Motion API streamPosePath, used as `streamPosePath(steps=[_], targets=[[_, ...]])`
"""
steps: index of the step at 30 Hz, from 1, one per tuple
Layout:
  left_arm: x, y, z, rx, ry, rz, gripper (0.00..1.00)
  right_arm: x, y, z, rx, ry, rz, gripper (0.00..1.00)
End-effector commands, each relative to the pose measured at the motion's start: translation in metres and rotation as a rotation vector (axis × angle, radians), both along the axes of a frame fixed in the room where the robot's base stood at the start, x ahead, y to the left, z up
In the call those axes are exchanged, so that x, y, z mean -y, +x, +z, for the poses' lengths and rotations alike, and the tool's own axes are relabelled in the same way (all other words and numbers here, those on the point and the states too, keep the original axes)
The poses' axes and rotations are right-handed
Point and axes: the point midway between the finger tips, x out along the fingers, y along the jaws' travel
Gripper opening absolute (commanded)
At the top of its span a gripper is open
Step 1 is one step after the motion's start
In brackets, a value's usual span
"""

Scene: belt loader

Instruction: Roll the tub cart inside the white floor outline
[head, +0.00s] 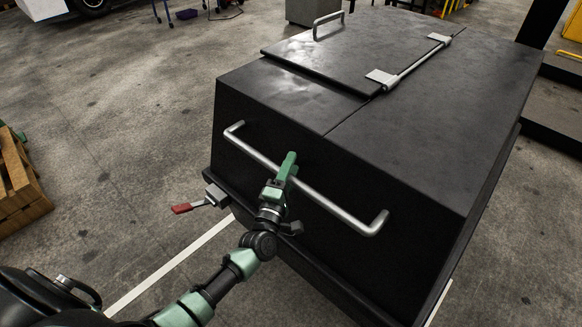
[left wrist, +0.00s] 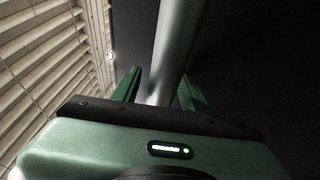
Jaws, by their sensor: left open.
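The tub cart (head: 330,150) is a large black box with a lid and a silver push bar (head: 335,205) across its near end. White lines of the floor outline (head: 165,272) show on the floor at the cart's near left and near right; the cart hides the rest. My left gripper (head: 286,170) is at the push bar, left of its middle. In the left wrist view the bar (left wrist: 175,50) runs between the two green fingers (left wrist: 160,88), which stand apart and open around it. My right gripper is not in view.
A red-tipped lever (head: 182,208) sticks out at the cart's lower left. A wooden pallet (head: 18,185) lies at the left edge. A dark post and base (head: 555,100) stand close to the right.

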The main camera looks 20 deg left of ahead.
Motion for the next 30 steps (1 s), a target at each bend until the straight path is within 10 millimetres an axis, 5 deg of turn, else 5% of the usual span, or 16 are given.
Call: streamPosePath(steps=[5, 9, 10, 30], targets=[[0.0003, -0.0003, -0.0006, -0.001, 0.0, 0.0, 0.42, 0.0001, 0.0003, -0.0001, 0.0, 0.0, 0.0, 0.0], [0.0003, -0.0004, -0.0007, -0.001, 0.0, 0.0, 0.03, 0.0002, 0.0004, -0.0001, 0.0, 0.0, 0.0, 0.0], [0.0003, -0.0004, -0.0007, -0.001, 0.0, 0.0, 0.0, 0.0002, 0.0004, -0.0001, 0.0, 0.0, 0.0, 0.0], [0.0001, -0.0005, -0.0009, -0.002, 0.001, 0.0, 0.0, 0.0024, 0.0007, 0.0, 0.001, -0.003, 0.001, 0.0]])
